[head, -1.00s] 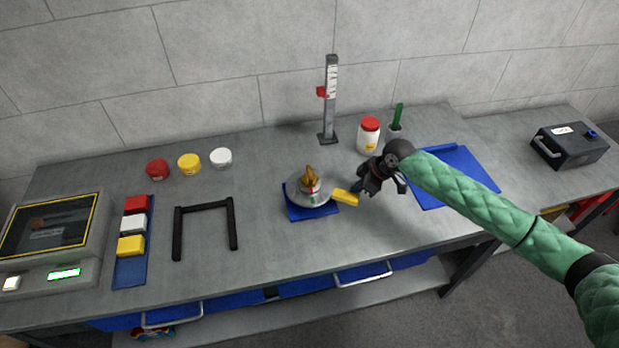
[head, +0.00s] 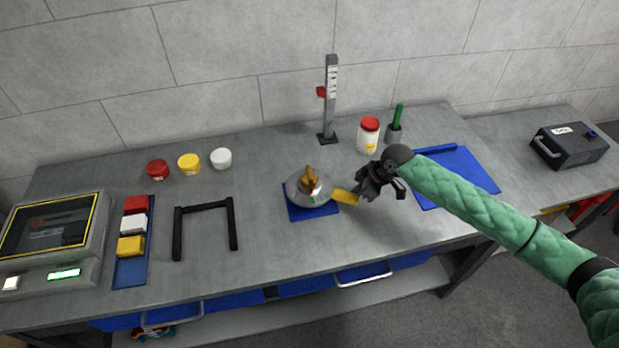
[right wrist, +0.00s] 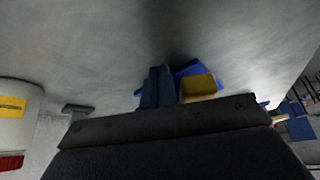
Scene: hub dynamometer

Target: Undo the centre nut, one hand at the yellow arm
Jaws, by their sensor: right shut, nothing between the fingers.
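The round metal hub (head: 309,188) sits on a blue base (head: 312,213) near the middle of the bench, with a brass-coloured piece (head: 310,177) standing at its centre. I cannot make out the nut's own shape. The yellow arm (head: 345,197) sticks out from the hub's right side; its end also shows in the right wrist view (right wrist: 198,87). My right gripper (head: 358,194) is shut and empty, its tips close by the yellow arm's outer end. I cannot tell whether they touch. My left gripper is in no view.
A gauge post (head: 330,105) stands behind the hub. A red-lidded jar (head: 368,136) and a green-handled tool in a cup (head: 396,122) stand behind my right gripper. A blue tray (head: 467,175) lies right. A black frame (head: 206,207) lies left; bench between is clear.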

